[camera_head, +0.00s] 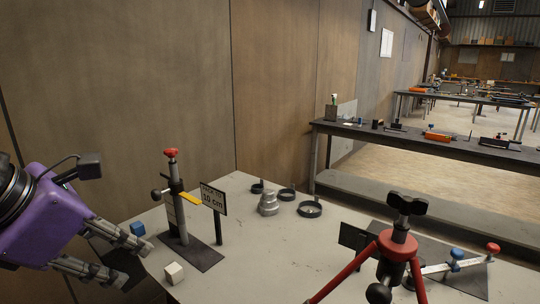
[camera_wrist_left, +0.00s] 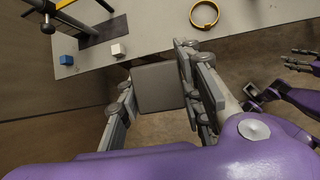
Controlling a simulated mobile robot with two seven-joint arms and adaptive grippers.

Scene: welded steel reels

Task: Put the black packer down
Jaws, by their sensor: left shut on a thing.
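The black packer (camera_wrist_left: 157,88) shows as a dark grey square block in the left wrist view. My left gripper (camera_head: 132,262) is shut on it, with one finger on each side; the gripper also shows in the left wrist view (camera_wrist_left: 160,88). The block is at the table's front edge in that view, and I cannot tell its height. In the head view it is hard to make out between the fingertips. My right gripper (camera_wrist_left: 298,60) is small at the right of the left wrist view; its fingers look apart and empty.
On the table (camera_head: 245,273) are a white cube (camera_head: 174,273), a blue cube (camera_head: 138,229) and a red-knobbed post stand (camera_head: 178,210) near my left gripper. A sign (camera_head: 213,198), a stepped metal piece (camera_head: 268,203) and several rings stand behind. A red tripod (camera_head: 385,250) is at right. The middle front is clear.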

